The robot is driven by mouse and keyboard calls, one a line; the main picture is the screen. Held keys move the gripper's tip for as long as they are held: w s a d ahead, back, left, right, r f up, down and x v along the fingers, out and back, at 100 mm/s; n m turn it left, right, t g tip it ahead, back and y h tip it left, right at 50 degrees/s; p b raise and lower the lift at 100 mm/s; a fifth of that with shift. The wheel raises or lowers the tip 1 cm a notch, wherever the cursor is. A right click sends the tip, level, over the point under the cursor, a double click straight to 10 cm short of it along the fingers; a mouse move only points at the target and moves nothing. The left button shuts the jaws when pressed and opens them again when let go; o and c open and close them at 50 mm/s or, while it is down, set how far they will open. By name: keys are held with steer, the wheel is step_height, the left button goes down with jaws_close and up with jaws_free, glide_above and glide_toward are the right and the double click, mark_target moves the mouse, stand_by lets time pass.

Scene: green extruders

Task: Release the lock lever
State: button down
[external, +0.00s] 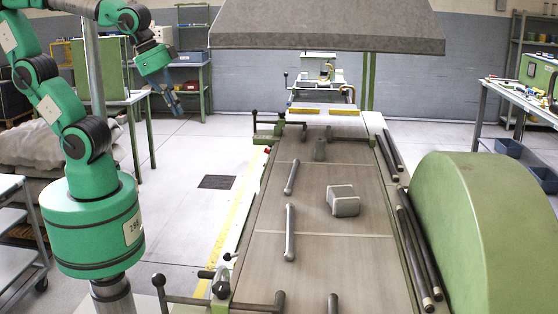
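My gripper (174,103) hangs at the end of my green arm at upper left, pointing down. It is well away from the machine bed, and no object shows in it. It is too small to tell whether its fingers are open or shut. Several dark ball-ended levers show on the machine. A lever (195,300) with black knobs runs along the front left edge, and a small handle cluster (217,280) stands beside it. Another lever (254,122) stands at the far left edge of the bed. I cannot tell which one is the lock lever.
The long grey bed (262,242) carries loose grey rods (290,232) and a metal block (343,201). A grey hood (325,32) hangs above its far end. A green rounded housing (480,235) blocks the right.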

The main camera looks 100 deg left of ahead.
steer(key=w+d+f+m+g+y+b, duration=0.15)
steer(key=w+f+m, duration=0.35)
steer(key=f, duration=0.7)
steer(key=w+d+f+m+g+y+b, duration=0.1)
steer(key=w+d+f+m+g+y, duration=0.15)
steer(key=w+f, duration=0.65)
steer(key=m+t+y+b, duration=0.1)
steer(key=m+y, duration=0.3)
steer(key=m, duration=0.5)
glide_toward(237, 255)
steer(key=shift+n, duration=0.25)
steer(key=s+d+f, duration=0.2)
steer(key=s+f, duration=0.1)
steer(key=shift+h, duration=0.3)
steer(key=b+x, duration=0.2)
steer(key=x, duration=0.8)
steer(key=shift+b, duration=0.4)
